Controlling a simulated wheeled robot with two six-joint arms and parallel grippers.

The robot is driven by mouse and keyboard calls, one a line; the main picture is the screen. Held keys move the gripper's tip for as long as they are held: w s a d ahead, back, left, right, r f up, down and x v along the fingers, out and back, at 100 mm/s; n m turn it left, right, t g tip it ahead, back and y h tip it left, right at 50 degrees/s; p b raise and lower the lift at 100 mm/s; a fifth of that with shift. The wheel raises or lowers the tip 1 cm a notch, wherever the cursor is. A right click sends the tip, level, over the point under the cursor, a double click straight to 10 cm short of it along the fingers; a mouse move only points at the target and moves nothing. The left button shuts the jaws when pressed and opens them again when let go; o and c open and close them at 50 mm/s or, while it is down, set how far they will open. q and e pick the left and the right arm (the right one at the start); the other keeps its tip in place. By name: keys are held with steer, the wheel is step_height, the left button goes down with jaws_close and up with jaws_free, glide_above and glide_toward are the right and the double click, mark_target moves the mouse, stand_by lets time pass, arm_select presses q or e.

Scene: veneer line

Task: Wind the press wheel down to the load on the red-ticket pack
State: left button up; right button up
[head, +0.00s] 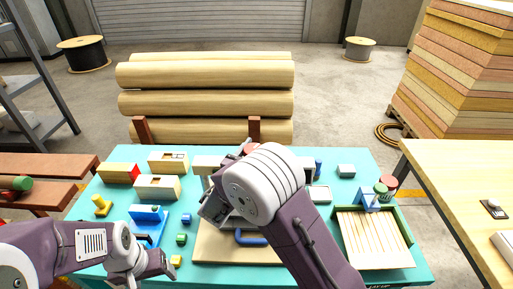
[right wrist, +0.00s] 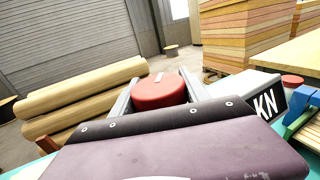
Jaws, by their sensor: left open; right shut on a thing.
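The red round wheel (right wrist: 160,92) sits between the two grey fingers of my right gripper (right wrist: 160,95) in the right wrist view, with a pale mark on its top. In the head view only a sliver of the red wheel (head: 251,148) shows behind my right wrist. My right gripper is shut on it. The press under the wheel, and any pack in it, is mostly hidden by my arm. A black readout marked "KN" (right wrist: 266,105) shows right of the wheel; its number is out of view. My left gripper (head: 152,274) is open and empty over the table's front left.
A wood block with a red end (head: 118,173) and pale blocks (head: 158,187) stand on the turquoise table (head: 330,263) at left. A green tray of slats (head: 408,227) is at right. Log rolls (head: 205,75) lie behind. A wooden bench (head: 470,190) stands at right.

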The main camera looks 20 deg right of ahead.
steer(key=o, duration=1.4)
steer(key=shift+c, duration=0.2)
steer(key=b+v, duration=0.1)
steer(key=v, duration=0.8)
steer(key=shift+s+a, duration=0.1)
